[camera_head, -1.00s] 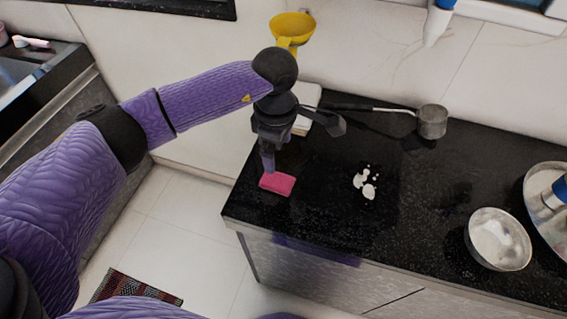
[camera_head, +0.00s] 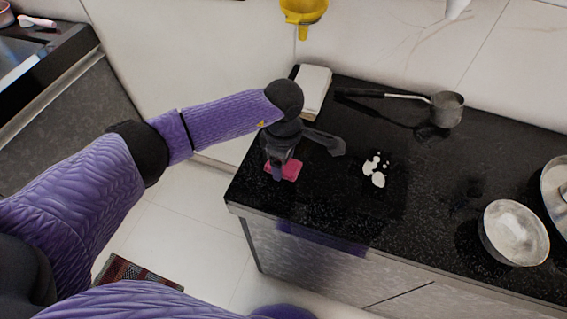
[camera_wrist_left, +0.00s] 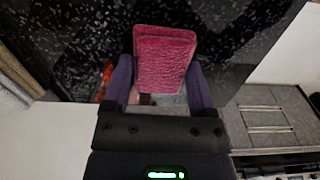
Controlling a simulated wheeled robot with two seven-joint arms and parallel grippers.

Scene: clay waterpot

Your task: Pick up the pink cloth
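The pink cloth (camera_head: 291,172), a small rectangular pad, is at the left part of the black counter. My left gripper (camera_head: 276,174) points down over it and hides part of it. In the left wrist view the cloth (camera_wrist_left: 165,55) shows between the tips of my left gripper (camera_wrist_left: 160,68), one finger on each side. The fingers are wide apart. Whether they touch the cloth's edges I cannot tell. My right gripper is not in view.
The black counter (camera_head: 330,215) holds white spilled bits (camera_head: 376,172), a long-handled metal pot (camera_head: 446,109), a metal bowl (camera_head: 514,232) and a white box (camera_head: 314,88). A yellow funnel-like item (camera_head: 303,10) hangs on the wall behind. The counter's front edge is close to the cloth.

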